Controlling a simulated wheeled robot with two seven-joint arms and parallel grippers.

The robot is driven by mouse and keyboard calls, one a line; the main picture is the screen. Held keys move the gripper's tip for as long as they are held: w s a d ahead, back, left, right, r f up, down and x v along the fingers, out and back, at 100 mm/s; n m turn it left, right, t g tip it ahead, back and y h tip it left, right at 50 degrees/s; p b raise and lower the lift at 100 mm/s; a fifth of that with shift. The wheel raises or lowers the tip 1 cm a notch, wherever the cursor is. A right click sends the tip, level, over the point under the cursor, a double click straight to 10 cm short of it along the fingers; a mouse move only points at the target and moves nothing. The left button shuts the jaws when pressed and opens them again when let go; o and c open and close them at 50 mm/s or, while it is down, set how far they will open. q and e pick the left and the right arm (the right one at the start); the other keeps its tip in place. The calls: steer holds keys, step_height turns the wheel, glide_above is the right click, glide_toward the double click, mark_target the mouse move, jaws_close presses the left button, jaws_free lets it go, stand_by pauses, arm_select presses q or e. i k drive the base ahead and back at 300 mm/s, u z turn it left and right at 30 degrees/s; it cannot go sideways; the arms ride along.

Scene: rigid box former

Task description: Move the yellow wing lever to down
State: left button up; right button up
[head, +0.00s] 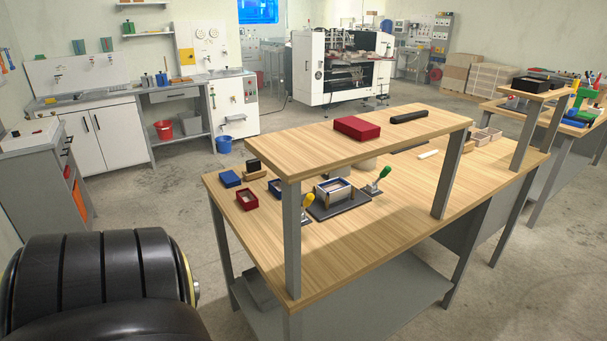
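The yellow wing lever (308,202) stands roughly upright at the left side of the box former. It is small in the head view and sits just right of a grey shelf leg. The box former has a dark base plate (345,209) with a blue-rimmed box shape (333,189) in its middle. A green lever (384,173) stands at its right side, tilted to the upper right. Neither of my grippers is in view.
A raised wooden shelf (400,136) on grey legs (292,240) stands over the wooden bench (400,215). It carries a red box (358,128) and a black bar (408,116). Floor around the bench is clear.

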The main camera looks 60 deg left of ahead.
mark_target(310, 197)
steer(key=i, duration=1.05)
steer(key=u, duration=1.95)
